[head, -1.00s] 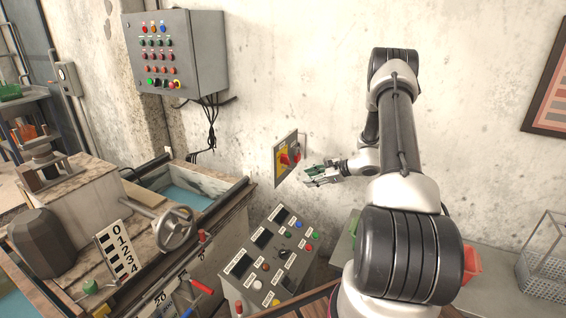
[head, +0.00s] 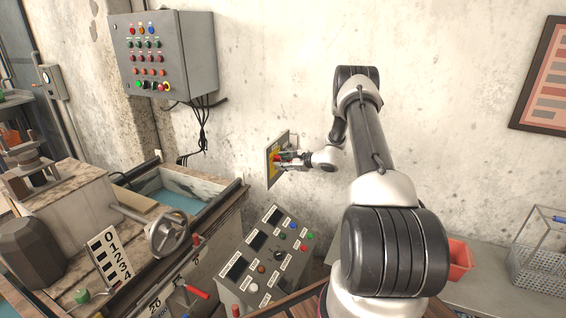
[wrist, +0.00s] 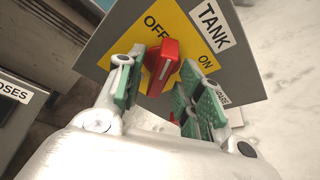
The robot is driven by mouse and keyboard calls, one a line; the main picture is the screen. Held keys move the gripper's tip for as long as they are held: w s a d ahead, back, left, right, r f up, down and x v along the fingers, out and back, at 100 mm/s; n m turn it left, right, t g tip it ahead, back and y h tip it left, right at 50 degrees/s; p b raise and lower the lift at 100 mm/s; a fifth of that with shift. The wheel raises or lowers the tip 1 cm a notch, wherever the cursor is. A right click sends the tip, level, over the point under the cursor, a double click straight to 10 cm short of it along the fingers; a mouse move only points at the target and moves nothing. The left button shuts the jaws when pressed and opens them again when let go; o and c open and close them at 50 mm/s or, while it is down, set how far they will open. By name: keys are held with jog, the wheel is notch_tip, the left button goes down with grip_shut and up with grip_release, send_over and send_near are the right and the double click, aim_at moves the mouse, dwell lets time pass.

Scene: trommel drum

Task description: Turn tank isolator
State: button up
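The tank isolator is a grey plate (head: 271,174) on the wall with a yellow face and a red handle. In the wrist view its TANK label (wrist: 213,24) is at the upper right, and the OFF and ON marks show on the yellow face. The red handle (wrist: 162,68) stands lengthwise, with its upper end close below OFF. My gripper (head: 293,158) is at the plate. In the wrist view my gripper (wrist: 161,72) is open, with one green-padded finger on each side of the handle. Whether either pad touches it I cannot tell.
A sloped control console (head: 262,262) stands below the isolator. A grey button panel (head: 165,52) hangs on the wall to the left, with cables beneath. A water tank and handwheel (head: 168,233) are at the left. A red bin (head: 460,260) and wire basket are at the right.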

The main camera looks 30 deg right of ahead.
grip_shut()
dwell(0.3)
jog(key=n+t, duration=0.1)
jog(key=n, duration=0.2)
jog(key=n+t, duration=0.2)
jog(key=n, duration=0.1)
jog(key=f+n+t+h, duration=0.1)
jog(key=n, duration=0.2)
jog(key=shift+s+a+t, duration=0.2)
jog(key=shift+t, duration=0.1)
dwell(0.5)
grip_release()
jog(key=shift+r, duration=0.1)
